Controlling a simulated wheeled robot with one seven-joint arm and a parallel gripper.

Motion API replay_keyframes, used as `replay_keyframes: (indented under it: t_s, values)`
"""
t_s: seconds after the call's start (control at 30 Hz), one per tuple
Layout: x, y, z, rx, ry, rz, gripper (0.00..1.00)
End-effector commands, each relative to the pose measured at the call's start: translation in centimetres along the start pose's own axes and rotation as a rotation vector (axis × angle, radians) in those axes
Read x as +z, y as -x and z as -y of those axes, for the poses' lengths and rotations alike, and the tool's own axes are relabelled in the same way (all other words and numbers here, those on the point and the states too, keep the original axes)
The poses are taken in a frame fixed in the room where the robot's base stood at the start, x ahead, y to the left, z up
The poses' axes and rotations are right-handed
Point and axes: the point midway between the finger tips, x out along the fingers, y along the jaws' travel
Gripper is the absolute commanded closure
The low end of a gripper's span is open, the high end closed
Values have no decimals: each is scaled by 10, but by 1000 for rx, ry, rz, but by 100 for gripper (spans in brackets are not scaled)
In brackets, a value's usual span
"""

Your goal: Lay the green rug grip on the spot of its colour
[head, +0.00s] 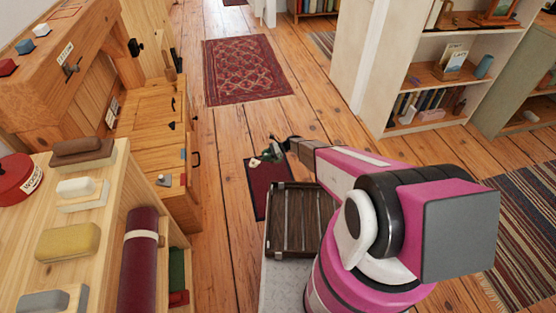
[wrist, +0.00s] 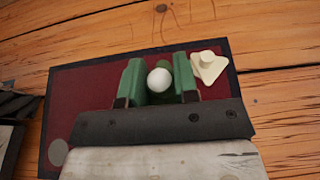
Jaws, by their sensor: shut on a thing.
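In the head view the green grip (head: 271,153) shows small at the end of my arm, over the dark red rug (head: 258,193). I cannot tell whether it touches the rug. In the wrist view the rug (wrist: 85,85) has a dark border, with a pale grey round spot (wrist: 58,151) near its lower left corner. No green spot shows; my gripper hides part of the rug.
A cream triangular piece with a knob (wrist: 208,67) lies at the rug's upper right in the wrist view. My dark slatted tray is near the rug. A wooden bench (head: 150,130) stands left, and a bookshelf (head: 440,80) right. Plank floor is clear beyond, up to a patterned rug (head: 245,68).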

Motion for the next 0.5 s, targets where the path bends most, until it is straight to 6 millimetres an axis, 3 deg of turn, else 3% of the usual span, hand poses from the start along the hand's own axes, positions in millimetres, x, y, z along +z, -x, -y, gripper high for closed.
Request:
replay_keyframes:
  t_s: [0.5]
  values:
    - [-76, 42, 59, -2, 0, -1, 95]
